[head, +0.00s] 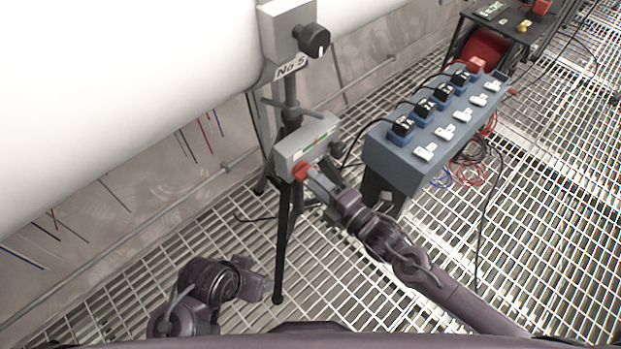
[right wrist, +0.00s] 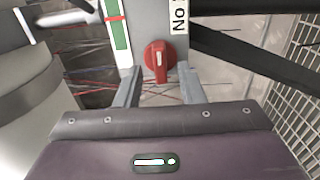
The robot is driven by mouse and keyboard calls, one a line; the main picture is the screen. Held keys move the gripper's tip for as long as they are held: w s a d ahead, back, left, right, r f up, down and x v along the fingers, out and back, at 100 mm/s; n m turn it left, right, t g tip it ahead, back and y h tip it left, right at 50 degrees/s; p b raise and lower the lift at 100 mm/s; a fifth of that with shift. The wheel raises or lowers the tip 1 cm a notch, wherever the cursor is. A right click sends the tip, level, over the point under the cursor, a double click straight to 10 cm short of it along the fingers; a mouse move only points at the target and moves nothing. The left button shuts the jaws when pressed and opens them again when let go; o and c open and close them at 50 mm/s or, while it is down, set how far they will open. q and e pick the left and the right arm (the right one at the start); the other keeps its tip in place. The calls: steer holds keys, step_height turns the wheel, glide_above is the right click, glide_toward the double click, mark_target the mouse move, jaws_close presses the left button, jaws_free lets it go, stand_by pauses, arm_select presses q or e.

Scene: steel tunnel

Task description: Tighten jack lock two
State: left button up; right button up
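A jack stand marked "No 5" (head: 290,68) stands under the white pipe. Its grey box (head: 306,144) has a green strip and a red knob (head: 301,171) at the lower end. The red knob (right wrist: 158,62) also shows in the right wrist view, with a pale mark on its handle. My right gripper (head: 314,179) is at the knob. In the right wrist view its two fingers (right wrist: 160,76) stand open on either side of the knob, with gaps on both sides. No "two" label shows.
A black knob (head: 313,40) sits on the stand's top block. A blue-grey socket box (head: 400,150) with several black plugs and cables stands right of the stand. A dark table (head: 510,22) is farther back. The floor is steel grating (head: 400,320).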

steer(key=shift+x, duration=1.2)
jaws_close()
